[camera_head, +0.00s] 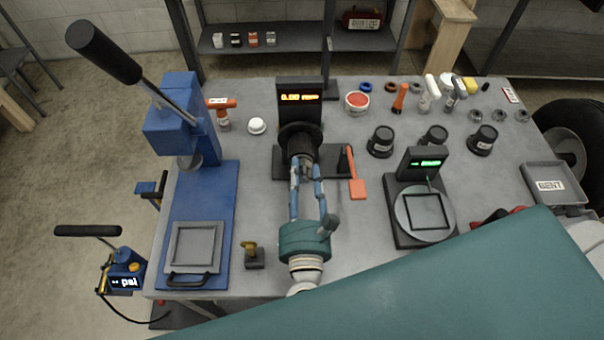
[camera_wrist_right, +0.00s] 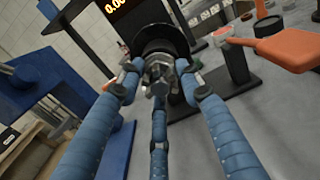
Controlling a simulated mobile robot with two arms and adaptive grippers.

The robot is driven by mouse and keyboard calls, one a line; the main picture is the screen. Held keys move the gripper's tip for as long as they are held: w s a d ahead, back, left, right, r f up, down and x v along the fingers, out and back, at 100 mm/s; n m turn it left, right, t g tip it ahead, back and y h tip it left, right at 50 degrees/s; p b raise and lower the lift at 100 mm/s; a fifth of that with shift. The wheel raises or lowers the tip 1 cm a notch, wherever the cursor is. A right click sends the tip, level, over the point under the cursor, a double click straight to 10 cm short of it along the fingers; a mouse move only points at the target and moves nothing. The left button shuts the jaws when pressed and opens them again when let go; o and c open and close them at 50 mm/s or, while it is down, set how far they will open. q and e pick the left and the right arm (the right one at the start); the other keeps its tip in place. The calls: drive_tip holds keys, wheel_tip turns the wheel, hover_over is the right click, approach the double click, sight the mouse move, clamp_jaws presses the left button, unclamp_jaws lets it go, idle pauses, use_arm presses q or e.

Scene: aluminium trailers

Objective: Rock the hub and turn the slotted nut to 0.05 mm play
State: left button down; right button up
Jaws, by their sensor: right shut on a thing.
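The dark hub (camera_head: 300,134) is mounted on a black stand at the back middle of the bench, under a display (camera_head: 300,97) with orange digits that look like 0.00, though they are blurred. In the right wrist view the hub (camera_wrist_right: 160,42) is a black round part with a metal nut (camera_wrist_right: 158,74) on its near end. My right gripper (camera_head: 303,166) reaches to the hub from the front, its blue fingers shut around the nut. The fingertips (camera_wrist_right: 160,80) hide part of the nut, and its slots cannot be made out. My left gripper is out of view.
A blue press (camera_head: 215,225) stands left of my right arm. An orange-ended lever (camera_head: 357,188) sits close right of the hub. A dial plate (camera_head: 425,213) with a green display is further right. Black cups, small tools and rings fill the back right. A grey tray (camera_head: 553,172) is at the right edge.

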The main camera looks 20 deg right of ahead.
drive_tip(key=n, duration=0.2)
drive_tip(key=n+p, duration=0.1)
drive_tip(key=n, duration=0.1)
drive_tip(key=shift+w+r, duration=0.1)
drive_tip(key=shift+r, duration=0.25)
drive_tip(key=n+p, duration=0.2)
drive_tip(key=n, duration=0.3)
drive_tip(key=shift+n, duration=0.3)
drive_tip(key=o, duration=1.1)
drive_tip(key=shift+a, duration=0.1)
drive_tip(key=shift+o, duration=0.2)
drive_tip(key=shift+f, duration=0.1)
drive_tip(key=shift+f, duration=0.1)
drive_tip(key=shift+s+a, duration=0.1)
drive_tip(key=shift+s, duration=0.3)
drive_tip(key=v, duration=1.1)
